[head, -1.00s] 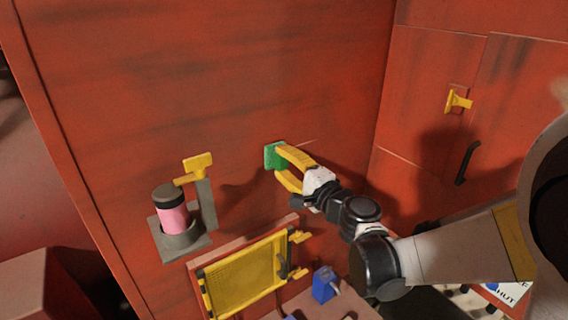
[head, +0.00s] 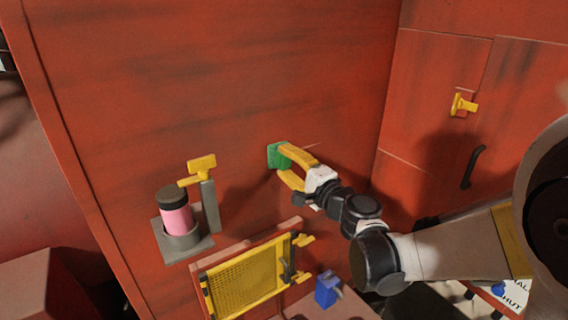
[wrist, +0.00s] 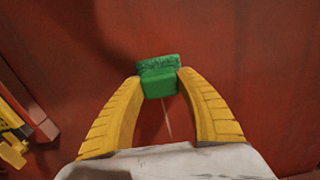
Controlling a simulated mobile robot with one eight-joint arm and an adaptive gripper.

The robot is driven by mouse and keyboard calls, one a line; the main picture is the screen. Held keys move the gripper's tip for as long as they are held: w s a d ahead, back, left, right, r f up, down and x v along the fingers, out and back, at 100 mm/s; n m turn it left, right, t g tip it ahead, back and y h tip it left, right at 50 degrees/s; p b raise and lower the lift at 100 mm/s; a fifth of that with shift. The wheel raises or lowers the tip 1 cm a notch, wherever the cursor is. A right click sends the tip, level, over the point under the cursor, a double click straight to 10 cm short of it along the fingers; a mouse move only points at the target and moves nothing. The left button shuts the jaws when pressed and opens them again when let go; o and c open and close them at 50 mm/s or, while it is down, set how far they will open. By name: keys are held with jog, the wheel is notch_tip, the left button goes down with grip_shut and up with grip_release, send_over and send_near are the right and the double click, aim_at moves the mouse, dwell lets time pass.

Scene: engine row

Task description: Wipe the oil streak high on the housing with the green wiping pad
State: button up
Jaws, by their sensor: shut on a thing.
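The green wiping pad (head: 276,156) is held between the yellow fingers of my gripper (head: 287,165), up against the red housing wall (head: 250,80). In the wrist view the pad (wrist: 158,78) sits between both fingertips of my gripper (wrist: 160,84), its darker face toward the wall; whether it presses on the wall I cannot tell. Several dark smears (head: 170,60) run across the housing above and left of the pad. Which one is the oil streak I cannot tell. A thin pale line shows on the wall beside the gripper.
A pink cylinder with a dark cap (head: 175,212) stands in a grey holder left of the gripper, beside a yellow handle (head: 202,163). A yellow mesh panel (head: 247,282) and a blue block (head: 326,290) are below. A yellow latch (head: 463,105) is on the right wall.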

jog(key=shift+w+d+b, duration=0.2)
jog(key=shift+w+d, duration=0.3)
jog(key=shift+d, duration=0.2)
jog(key=shift+w+d+b, duration=0.2)
jog(key=shift+w+d, duration=0.25)
jog(key=shift+d, duration=0.25)
jog(key=shift+c, duration=0.4)
jog(key=shift+s+a+b, duration=0.2)
jog(key=shift+s+a, duration=0.4)
jog(key=shift+a, duration=0.3)
jog(key=shift+s+a+b, duration=0.2)
jog(key=shift+s+a, duration=0.35)
jog(key=shift+a, duration=0.3)
jog(key=shift+s+d, duration=0.4)
jog(key=shift+v, duration=2.5)
